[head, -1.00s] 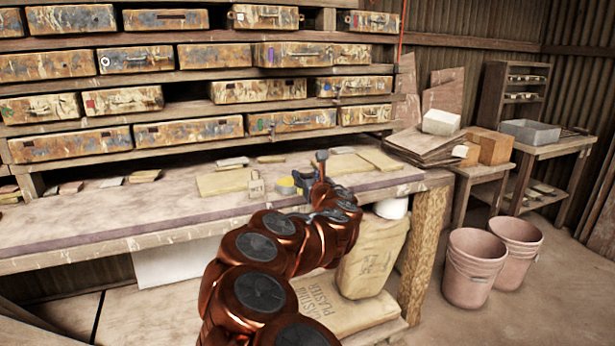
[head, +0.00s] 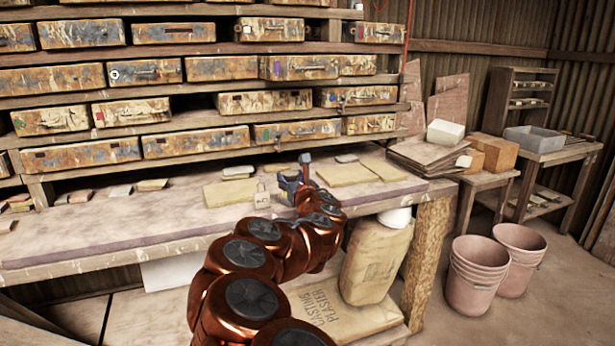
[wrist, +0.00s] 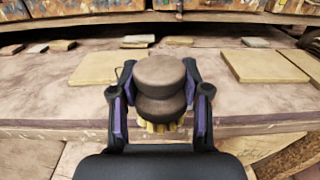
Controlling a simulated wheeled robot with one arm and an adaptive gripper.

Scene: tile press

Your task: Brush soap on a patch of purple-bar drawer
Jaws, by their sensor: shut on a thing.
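My gripper (head: 293,185) is low over the workbench, seen in the head view with a dark knob rising above it. In the wrist view my gripper (wrist: 160,105) is shut on a brush (wrist: 160,78) with a rounded grey-brown handle. Yellowish bristles show below the handle, between the fingers. The purple-bar drawer (head: 300,67) is in an upper row of the rack, a stained, worn drawer with a small purple mark and a handle. It is above and behind my gripper, well apart from it.
The bench (head: 130,212) carries flat tan slabs (head: 345,174) beside my gripper and small tiles at left. Shelf boards separate the drawer rows.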

